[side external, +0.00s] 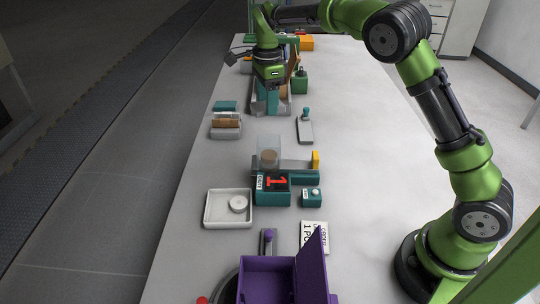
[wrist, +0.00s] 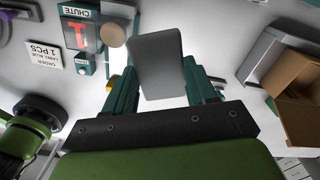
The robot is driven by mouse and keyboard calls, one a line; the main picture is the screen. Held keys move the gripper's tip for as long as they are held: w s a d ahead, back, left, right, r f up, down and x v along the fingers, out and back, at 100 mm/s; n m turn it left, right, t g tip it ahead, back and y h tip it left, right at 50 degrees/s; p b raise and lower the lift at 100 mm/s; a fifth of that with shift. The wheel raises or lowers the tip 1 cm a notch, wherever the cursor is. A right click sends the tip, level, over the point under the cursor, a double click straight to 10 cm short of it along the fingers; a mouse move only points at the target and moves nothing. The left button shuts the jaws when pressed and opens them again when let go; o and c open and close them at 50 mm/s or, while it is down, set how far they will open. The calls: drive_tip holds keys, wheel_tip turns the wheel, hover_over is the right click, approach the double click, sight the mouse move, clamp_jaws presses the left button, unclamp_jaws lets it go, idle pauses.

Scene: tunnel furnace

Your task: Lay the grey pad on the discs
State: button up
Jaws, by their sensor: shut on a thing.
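The grey pad (wrist: 156,62) is a flat rectangle held between the teal fingers of my gripper (wrist: 158,85) in the wrist view. My gripper (side external: 270,92) is at the far part of the table in the side view, where I cannot make out the pad apart from the fingers. A tan disc (side external: 269,156) is inside a clear cylinder behind the red-digit box; a round tan top shows there in the wrist view (wrist: 112,35). A white disc (side external: 238,203) lies in a white square tray (side external: 207,212). I cannot tell how many discs are in the cylinder.
The teal box with a red digit (side external: 273,188) and a small button box (side external: 311,197) stand mid-table. An open purple box (side external: 270,268) is at the front, beside an order card (side external: 313,231). A brown open carton (wrist: 290,70) is at the right in the wrist view.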

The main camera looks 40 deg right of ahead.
drive_tip(key=s+a+n, duration=0.4)
drive_tip(key=a+n, duration=0.3)
drive_tip(key=a, duration=0.2)
drive_tip(key=s+a+n, duration=0.5)
drive_tip(key=a+n, duration=0.2)
drive_tip(key=a, duration=0.2)
drive_tip(key=shift+a+f, duration=0.1)
drive_tip(key=shift+f, duration=6.25)
drive_tip(key=shift+f, duration=0.45)
drive_tip(key=o, duration=0.6)
drive_tip(key=shift+o, duration=1)
